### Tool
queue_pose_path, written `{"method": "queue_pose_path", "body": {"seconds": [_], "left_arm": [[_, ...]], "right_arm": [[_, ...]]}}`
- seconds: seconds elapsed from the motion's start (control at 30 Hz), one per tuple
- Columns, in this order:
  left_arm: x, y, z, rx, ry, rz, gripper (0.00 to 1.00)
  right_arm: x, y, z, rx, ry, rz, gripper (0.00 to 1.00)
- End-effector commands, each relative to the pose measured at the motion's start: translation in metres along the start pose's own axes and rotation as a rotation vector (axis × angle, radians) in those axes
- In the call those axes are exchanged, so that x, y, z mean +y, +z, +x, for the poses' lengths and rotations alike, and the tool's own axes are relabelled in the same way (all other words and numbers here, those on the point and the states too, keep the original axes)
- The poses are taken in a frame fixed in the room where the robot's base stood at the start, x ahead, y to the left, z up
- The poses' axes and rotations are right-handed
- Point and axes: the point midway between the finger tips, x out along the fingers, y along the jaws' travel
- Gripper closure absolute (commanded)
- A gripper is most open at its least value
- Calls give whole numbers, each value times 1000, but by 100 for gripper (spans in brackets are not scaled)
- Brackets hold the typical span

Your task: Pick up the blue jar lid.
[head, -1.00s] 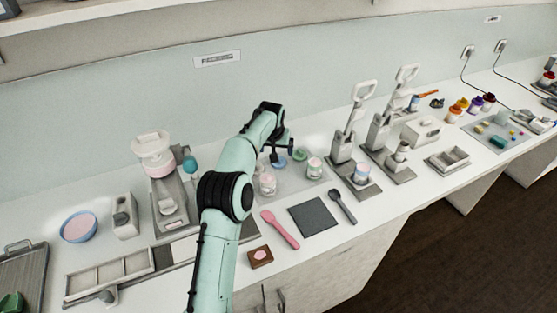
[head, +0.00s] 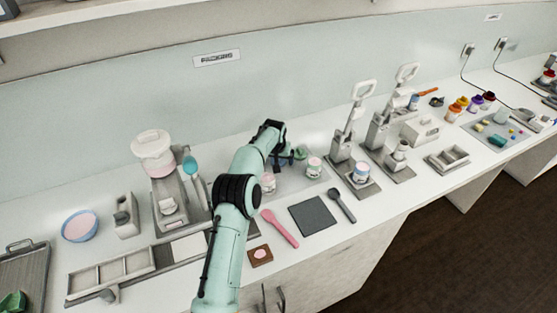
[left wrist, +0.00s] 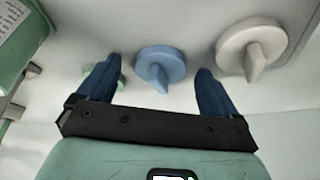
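The blue jar lid (left wrist: 160,66) is a round disc with a raised grip. In the left wrist view it lies just beyond and between the two fingertips of my left gripper (left wrist: 159,68). The fingers are open, one on each side, with gaps to the lid. In the head view my left gripper (head: 283,158) is low over the lids and mostly hides the blue one. My right gripper is not in view.
A white lid (left wrist: 252,44) lies to the right of the blue lid. A green lid (head: 300,152) is close by, partly behind a finger in the wrist view. Jars (head: 314,168) stand nearby. A dark mat (head: 312,215) lies in front.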

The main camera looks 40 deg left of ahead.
Motion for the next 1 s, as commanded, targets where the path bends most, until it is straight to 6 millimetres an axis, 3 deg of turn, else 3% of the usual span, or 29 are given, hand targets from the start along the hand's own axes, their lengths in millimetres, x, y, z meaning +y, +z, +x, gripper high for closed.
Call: {"method": "queue_pose_path", "body": {"seconds": [0.03, 0.17, 0.57, 1.0], "left_arm": [[0, 0, 0, -1, 0, 0, 23], [0, 1, 0, -1, 0, 0, 65], [0, -2, -5, 1, 0, 0, 66], [0, -32, -76, 2, -1, 0, 66]], "right_arm": [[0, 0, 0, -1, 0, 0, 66], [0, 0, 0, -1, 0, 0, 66], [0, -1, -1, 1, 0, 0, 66], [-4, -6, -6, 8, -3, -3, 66]]}}
